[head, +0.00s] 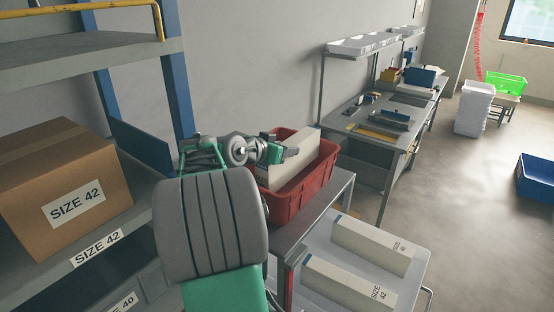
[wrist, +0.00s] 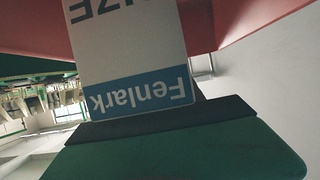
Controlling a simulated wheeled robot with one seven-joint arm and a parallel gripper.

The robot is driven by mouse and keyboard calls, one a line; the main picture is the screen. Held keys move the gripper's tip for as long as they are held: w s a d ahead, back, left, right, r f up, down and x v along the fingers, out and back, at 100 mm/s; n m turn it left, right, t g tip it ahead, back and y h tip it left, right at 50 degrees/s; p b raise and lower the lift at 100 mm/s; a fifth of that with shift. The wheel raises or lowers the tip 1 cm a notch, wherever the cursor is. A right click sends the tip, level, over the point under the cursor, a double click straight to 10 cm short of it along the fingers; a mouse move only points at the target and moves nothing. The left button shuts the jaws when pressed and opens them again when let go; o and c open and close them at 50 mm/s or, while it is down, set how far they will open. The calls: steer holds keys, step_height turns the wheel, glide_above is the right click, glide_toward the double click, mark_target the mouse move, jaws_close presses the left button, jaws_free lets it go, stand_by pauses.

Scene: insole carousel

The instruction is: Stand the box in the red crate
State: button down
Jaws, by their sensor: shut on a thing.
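The box (head: 299,165) is a pale cream carton. It is partly inside the red crate (head: 316,186), with its upper part above the rim, and looks slanted in the head view. Its white end with a blue "Fenlark" band (wrist: 140,92) shows upside down in the wrist view. My gripper (head: 284,154) is shut on the box at its left side, over the crate. A green finger with a dark pad fills the lower wrist view. The crate's red wall also shows there (wrist: 240,20). The box's lower part is hidden, so I cannot tell whether it touches the crate floor.
The crate stands on a grey table (head: 318,213). Two similar long boxes lie on a white cart (head: 407,288) in front. A shelf on the left holds a cardboard box (head: 62,180) marked "SIZE 42".

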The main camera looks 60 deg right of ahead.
steer(key=shift+w+d+f, duration=0.1)
steer(key=shift+f, duration=0.3)
steer(key=f, duration=0.1)
steer(key=f+b, duration=0.1)
steer(key=f, duration=0.1)
steer(key=shift+w+d+f+b, duration=0.1)
steer(key=shift+w+f+b, duration=0.05)
steer(key=shift+w+b, duration=0.15)
steer(key=shift+s, duration=0.15)
steer(key=shift+f+b, duration=0.3)
steer(key=shift+b, duration=0.05)
steer(key=shift+f+b, duration=0.25)
steer(key=shift+b, duration=0.15)
steer(key=c, duration=0.7)
jaws_free()
